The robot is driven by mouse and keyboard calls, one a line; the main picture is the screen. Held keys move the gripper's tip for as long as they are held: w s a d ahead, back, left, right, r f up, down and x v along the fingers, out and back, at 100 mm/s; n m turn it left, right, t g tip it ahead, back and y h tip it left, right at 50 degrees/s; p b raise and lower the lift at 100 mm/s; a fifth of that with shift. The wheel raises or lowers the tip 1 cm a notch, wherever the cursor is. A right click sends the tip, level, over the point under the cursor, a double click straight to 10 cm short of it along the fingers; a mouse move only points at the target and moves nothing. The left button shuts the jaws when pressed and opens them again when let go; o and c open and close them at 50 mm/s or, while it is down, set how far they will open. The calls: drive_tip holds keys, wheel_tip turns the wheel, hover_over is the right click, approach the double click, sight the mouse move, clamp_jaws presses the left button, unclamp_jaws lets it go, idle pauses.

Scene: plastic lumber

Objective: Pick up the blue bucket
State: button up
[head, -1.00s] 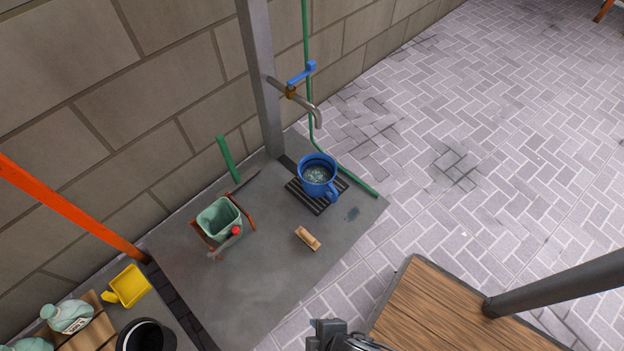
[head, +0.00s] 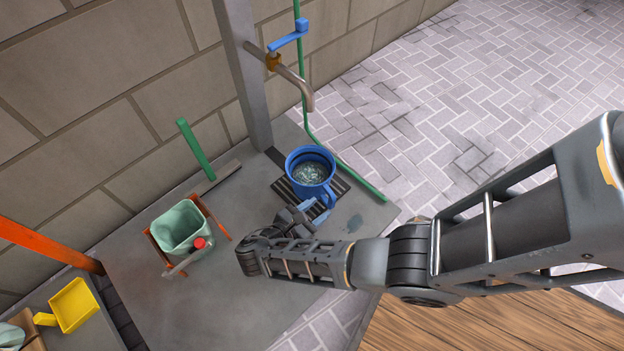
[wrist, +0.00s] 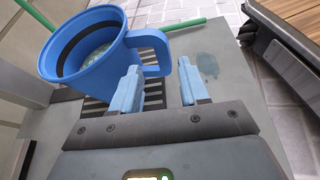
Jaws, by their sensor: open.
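The blue bucket (head: 308,176) stands upright on a black slatted grate under the tap, with clear water or ice-like contents inside. Its handle (wrist: 162,45) sticks out toward my gripper. My gripper (head: 314,210) is open beside the bucket's near side, with light blue fingers. In the wrist view the fingers (wrist: 162,80) stand either side of the handle's outer part, the left one in front of the handle's opening. I cannot tell whether they touch it. The bucket's lower near side is partly hidden by my gripper in the head view.
The tap (head: 290,75) with a blue lever hangs above the bucket. A green pail (head: 180,228) in an orange stand is at left. A green hose (head: 345,170) runs behind the bucket. The yellow scoop (head: 73,303) lies lower left. A wooden deck (head: 470,325) is at lower right.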

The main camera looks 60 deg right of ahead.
sight(330, 203)
drive_tip(key=shift+b+x, duration=0.9)
drive_tip(key=shift+x, duration=2.65)
drive_tip(key=shift+s+a, duration=0.1)
drive_tip(key=shift+s, duration=0.05)
clamp_jaws()
